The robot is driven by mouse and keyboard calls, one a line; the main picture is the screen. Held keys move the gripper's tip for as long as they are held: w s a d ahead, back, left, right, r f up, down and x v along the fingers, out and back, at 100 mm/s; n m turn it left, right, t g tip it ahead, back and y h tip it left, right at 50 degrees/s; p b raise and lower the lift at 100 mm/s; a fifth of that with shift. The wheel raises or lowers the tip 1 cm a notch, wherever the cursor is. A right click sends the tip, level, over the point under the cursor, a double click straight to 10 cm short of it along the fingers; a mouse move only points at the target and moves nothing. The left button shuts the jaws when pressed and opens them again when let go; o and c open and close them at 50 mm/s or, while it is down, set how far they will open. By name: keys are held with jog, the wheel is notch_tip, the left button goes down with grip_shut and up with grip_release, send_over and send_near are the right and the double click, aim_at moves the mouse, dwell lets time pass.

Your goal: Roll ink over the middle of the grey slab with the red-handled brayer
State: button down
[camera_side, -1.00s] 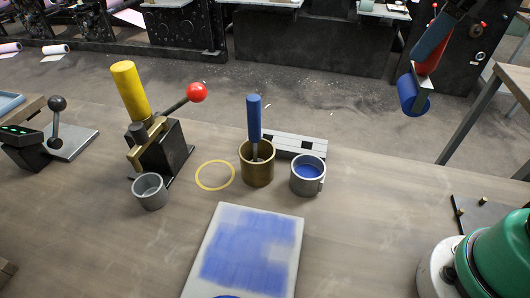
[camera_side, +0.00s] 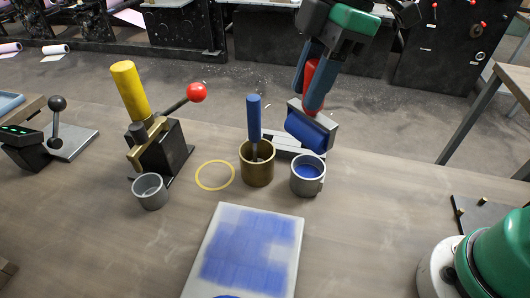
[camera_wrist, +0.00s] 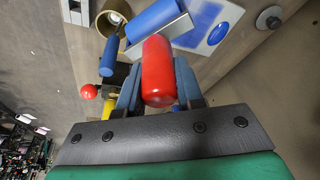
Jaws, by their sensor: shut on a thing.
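The grey slab (camera_side: 208,262) lies flat at the front middle of the table, its middle covered with a broad patch of blue ink. The red-handled brayer (camera_side: 307,130) has a blue-inked roller in a grey frame. My gripper (camera_side: 313,88) is shut on its red handle and holds it in the air behind the slab, above the striped block and near the ink cup. In the wrist view the red handle (camera_wrist: 157,70) sits between the fingers, with the roller (camera_wrist: 152,19) beyond it. The slab's inked face (camera_wrist: 205,20) shows partly behind the roller.
A brass cup (camera_side: 257,168) holds a blue-handled tool upright. A grey cup of blue ink (camera_side: 308,176) stands beside it. A yellow ring (camera_side: 215,175), a small grey cup (camera_side: 150,191) and a lever press (camera_side: 165,145) are to the left. Bare table lies right of the slab.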

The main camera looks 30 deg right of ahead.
jog(key=s+a+f+n+g, duration=0.2)
jog(key=s+a+f+n, duration=0.1)
jog(key=a+f+n, duration=0.4)
jog(key=shift+s+a, duration=0.3)
jog(key=shift+a, duration=1.55)
jog(key=w+d, duration=0.3)
jog(key=w, duration=0.3)
jog(key=shift+w+d+x, duration=0.1)
jog(key=shift+d+x, duration=0.05)
jog(key=shift+x, duration=0.7)
jog(key=shift+w+d+x, duration=0.1)
jog(key=shift+d+x, duration=0.05)
jog(key=shift+x, duration=0.65)
jog(key=shift+w+d+x, duration=0.1)
jog(key=shift+d+x, duration=0.1)
jog(key=shift+x, duration=0.65)
jog(key=shift+s+f, duration=0.1)
jog(key=shift+f, duration=1.05)
